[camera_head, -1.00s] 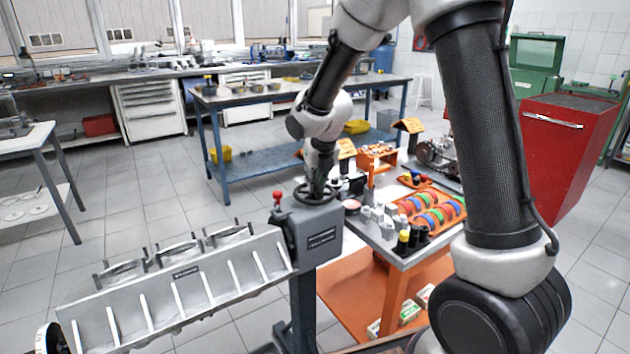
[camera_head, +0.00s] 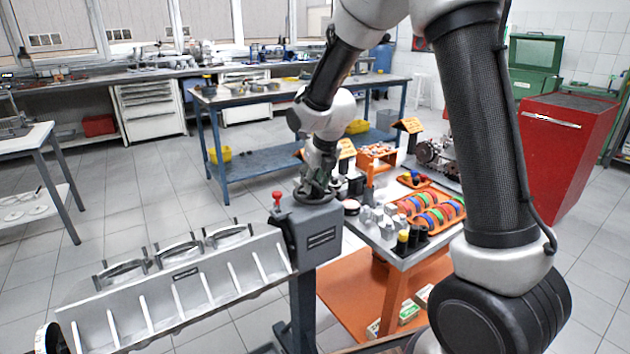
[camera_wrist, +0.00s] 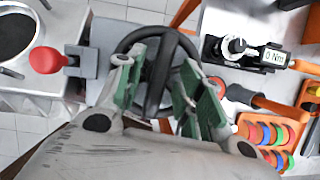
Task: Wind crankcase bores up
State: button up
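The grey crankcase (camera_head: 190,284) hangs on a stand at lower left in the head view. It lies tilted, its ribbed long side facing me and several open bores with studs along its upper edge. The stand's grey gearbox (camera_head: 318,237) is at its right end, with a black handwheel on top. The handwheel (camera_wrist: 157,68) shows clearly in the wrist view. My gripper (camera_wrist: 157,88) is over the handwheel, its green-padded fingers apart on either side of a spoke, with gaps visible. In the head view my gripper (camera_head: 318,186) mostly hides the wheel.
A red-knobbed lever (camera_head: 277,203) stands on the gearbox beside the wheel. An orange cart (camera_head: 430,262) with coloured parts and a torque wrench (camera_wrist: 250,55) is close on the right. A red cabinet (camera_head: 565,150) stands farther right. Floor at left is clear.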

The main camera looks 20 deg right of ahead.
jog(key=a+v, duration=0.1)
jog(key=v, duration=1.1)
jog(key=shift+d, duration=0.45)
